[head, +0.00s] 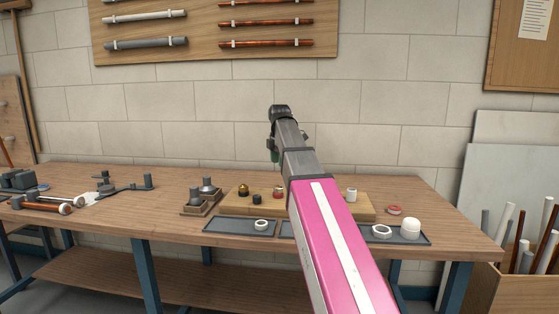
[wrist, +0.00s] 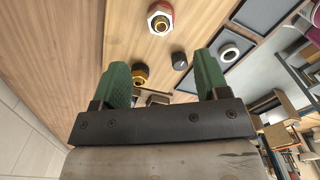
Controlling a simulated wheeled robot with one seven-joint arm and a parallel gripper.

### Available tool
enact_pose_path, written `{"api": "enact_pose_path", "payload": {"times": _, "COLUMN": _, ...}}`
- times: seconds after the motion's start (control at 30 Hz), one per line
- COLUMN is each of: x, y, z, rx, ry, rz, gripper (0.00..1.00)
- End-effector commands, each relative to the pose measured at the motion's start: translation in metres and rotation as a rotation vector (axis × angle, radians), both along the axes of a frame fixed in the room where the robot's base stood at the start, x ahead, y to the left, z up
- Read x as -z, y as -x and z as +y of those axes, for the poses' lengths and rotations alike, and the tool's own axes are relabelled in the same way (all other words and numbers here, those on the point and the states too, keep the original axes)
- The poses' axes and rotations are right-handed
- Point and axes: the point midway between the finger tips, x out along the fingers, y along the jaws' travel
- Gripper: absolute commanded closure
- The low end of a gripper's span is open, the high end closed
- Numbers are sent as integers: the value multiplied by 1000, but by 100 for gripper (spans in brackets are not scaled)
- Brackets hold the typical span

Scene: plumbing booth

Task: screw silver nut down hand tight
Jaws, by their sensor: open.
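A silver hex nut (wrist: 160,17) with a brass-coloured centre and a red part at its edge shows at the top of the wrist view, standing on the wooden board (wrist: 200,14). In the head view a small red and silver fitting (head: 279,192) on the board appears to be the same piece, just left of my arm. In the head view my gripper is mostly hidden behind my arm. The nut's thread engagement cannot be seen.
A brass fitting (wrist: 140,75) and a dark fitting (wrist: 180,61) stand near the nut. A white fitting (head: 351,194) stands right of my arm. Shallow grey trays (head: 240,228) in front hold a white ring (head: 261,225) and a white cap (head: 411,227). A brick wall is behind.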

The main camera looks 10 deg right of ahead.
Motion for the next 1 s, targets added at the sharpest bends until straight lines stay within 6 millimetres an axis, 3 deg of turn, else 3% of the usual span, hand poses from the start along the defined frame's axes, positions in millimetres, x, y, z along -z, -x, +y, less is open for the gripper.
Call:
{"api": "enact_pose_path", "payload": {"times": 0.6, "x": 90, "y": 1, "z": 0, "rx": 3, "ry": 0, "rz": 1, "gripper": 32}}
{"api": "enact_pose_path", "payload": {"times": 1.0, "x": 104, "y": 0, "z": 0, "rx": 3, "ry": 0, "rz": -2, "gripper": 32}}
